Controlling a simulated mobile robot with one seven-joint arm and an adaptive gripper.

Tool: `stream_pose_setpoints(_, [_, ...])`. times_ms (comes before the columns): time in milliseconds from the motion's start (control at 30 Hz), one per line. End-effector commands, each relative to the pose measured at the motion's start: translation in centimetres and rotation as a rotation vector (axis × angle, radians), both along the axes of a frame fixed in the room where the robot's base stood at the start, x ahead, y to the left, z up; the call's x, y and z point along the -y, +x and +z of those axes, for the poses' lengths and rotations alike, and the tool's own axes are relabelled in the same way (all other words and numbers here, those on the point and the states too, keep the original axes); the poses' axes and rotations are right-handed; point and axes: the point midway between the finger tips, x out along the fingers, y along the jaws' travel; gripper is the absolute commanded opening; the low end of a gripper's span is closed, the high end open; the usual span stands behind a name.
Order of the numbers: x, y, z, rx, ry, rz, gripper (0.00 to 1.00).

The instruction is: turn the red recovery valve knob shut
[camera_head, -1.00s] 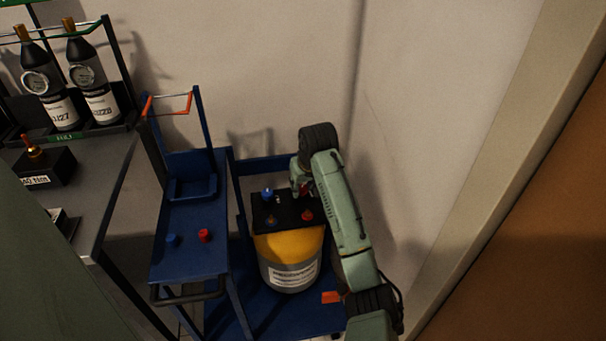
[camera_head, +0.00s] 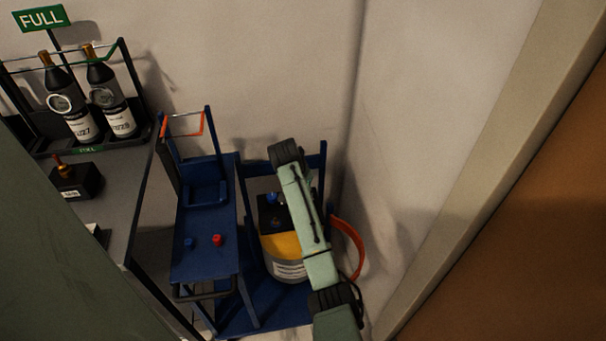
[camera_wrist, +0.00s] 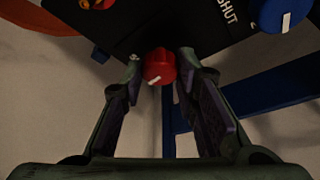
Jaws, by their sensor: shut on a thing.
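The red recovery valve knob (camera_wrist: 157,68) is in the wrist view, at the edge of a black panel (camera_wrist: 165,25) with the word SHUT printed on it. A white mark on the knob points to its lower left. My gripper (camera_wrist: 159,72) is shut on this knob, with a finger on either side. In the head view the panel (camera_head: 268,215) tops a yellow and grey cylinder (camera_head: 283,245). My arm hides the knob and the gripper there.
A blue cart (camera_head: 208,262) with small red and blue knobs stands close on the left. An orange band (camera_head: 353,245) curves at the right, near the wall.

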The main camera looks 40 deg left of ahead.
Motion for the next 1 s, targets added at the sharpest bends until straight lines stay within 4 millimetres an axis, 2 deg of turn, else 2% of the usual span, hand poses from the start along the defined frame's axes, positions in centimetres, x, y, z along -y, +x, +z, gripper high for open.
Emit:
stream_pose_setpoints(300, [-0.08, -0.03, 0.03, -0.001, -0.001, -0.101, 0.00])
stream_pose_setpoints(800, [-0.04, 0.02, -0.04, -0.001, 0.001, -0.117, 0.00])
stream_pose_setpoints(833, [-0.04, 0.02, -0.04, 0.000, 0.001, -0.117, 0.30])
stream_pose_setpoints(1000, [-0.06, 0.02, -0.03, 0.000, 0.000, -0.116, 0.41])
